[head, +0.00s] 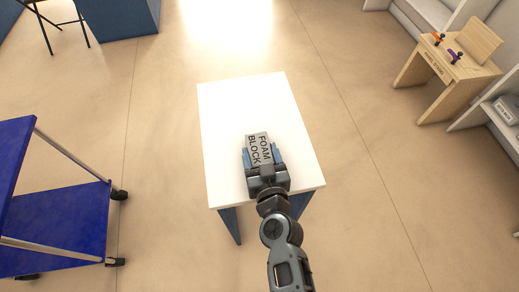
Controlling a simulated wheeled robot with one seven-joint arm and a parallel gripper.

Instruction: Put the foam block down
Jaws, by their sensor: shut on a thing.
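The foam block (259,149) is a grey block with "FOAM BLOCK" printed in dark letters on its upper face. My gripper (262,157) is shut on it, with one blue finger on each side. The block is over the front part of a white-topped table (240,100). I cannot tell from this view whether its underside touches the table top or is a little above it. The gripper hides the block's near end.
The rest of the white table top is bare. A blue cart (60,219) stands at the left. A wooden stand (457,88) with small orange and purple items is at the upper right, beside white shelving (412,22). A blue cabinet (118,18) is at the upper left.

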